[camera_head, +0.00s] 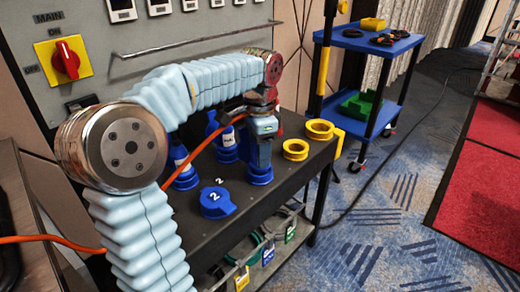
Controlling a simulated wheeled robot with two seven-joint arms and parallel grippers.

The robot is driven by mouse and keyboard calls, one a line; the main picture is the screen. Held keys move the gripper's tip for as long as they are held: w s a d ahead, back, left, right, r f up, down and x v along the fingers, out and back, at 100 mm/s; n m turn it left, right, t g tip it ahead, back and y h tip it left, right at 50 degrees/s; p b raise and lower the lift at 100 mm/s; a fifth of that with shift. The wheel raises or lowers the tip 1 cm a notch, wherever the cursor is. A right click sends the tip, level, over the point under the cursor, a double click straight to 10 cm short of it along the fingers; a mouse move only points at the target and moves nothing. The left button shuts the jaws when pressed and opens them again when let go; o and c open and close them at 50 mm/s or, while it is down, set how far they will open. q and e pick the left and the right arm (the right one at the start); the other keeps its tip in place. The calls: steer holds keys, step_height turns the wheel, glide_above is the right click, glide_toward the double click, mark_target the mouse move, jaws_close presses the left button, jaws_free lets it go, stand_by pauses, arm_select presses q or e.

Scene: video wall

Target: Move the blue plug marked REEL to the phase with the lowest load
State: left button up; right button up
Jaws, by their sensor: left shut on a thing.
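My left arm, in a pale blue sleeve, reaches in from the left. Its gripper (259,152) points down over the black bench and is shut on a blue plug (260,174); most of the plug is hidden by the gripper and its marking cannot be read. Two other blue plugs with white labels, a front one (184,171) and a back one (223,143), stand to the left. The front-left one is partly hidden by my arm. A blue cap marked 2 (217,203) is in front. Meters (121,9) on the grey panel are cut off and unreadable. My right gripper is not in view.
Two yellow rings (320,129) lie at the bench's right end. Orange cable (200,148) runs behind my left arm. A red switch (66,60) is on the panel. Colored tags (268,253) hang below the bench. A blue cart (365,40) stands beyond; carpet lies right.

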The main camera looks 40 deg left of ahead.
arm_select(q)
steer(key=shift+f, duration=0.2)
steer(key=o, duration=1.2)
steer(key=shift+o, duration=0.2)
steer(key=shift+a, duration=0.1)
steer(key=shift+r, duration=0.1)
steer(key=shift+o, duration=0.9)
step_height(320, 180, up, 3)
steer(key=p, duration=0.2)
steer(key=shift+p, duration=0.4)
step_height(320, 180, up, 3)
steer(key=p, duration=0.3)
